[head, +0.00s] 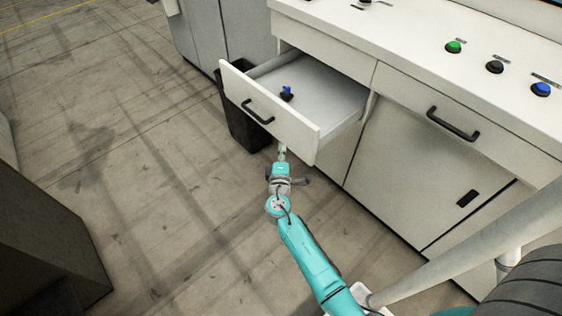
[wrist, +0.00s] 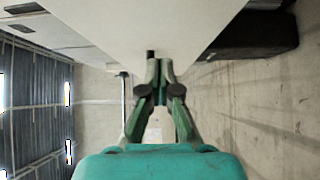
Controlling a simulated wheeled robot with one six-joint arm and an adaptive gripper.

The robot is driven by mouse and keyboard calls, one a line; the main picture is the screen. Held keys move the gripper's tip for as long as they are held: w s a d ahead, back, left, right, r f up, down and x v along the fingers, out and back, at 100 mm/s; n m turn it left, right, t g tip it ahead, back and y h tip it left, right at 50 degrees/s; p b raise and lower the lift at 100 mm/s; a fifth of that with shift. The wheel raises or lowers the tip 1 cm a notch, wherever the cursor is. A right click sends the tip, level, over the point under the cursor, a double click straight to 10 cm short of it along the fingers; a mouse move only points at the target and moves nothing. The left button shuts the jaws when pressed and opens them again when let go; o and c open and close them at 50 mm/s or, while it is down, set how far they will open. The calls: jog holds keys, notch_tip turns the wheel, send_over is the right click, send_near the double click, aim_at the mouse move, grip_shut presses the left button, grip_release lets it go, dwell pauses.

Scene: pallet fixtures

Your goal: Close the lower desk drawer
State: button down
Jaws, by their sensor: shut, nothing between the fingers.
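The open desk drawer (head: 270,115) is pulled out from the white desk, with a black bar handle (head: 257,111) on its front. A small blue-and-black object (head: 287,93) stands inside it. My gripper (head: 282,147) is at the drawer front's lower right part, close to the panel. In the wrist view my gripper (wrist: 160,66) is shut and empty, and the pale panel (wrist: 150,25) fills the top middle, just beyond the fingertips. I cannot tell whether the fingertips touch it.
A closed drawer with a black handle (head: 453,123) and a cabinet door (head: 412,165) are to the right. Buttons line the desk top (head: 425,60). A black bin (head: 243,130) stands behind the drawer at left. A dark box (head: 45,235) is at lower left. The floor between is clear.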

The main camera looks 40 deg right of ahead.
aim_at(291, 136)
jog(key=shift+w+d, duration=0.15)
jog(key=shift+d, duration=2)
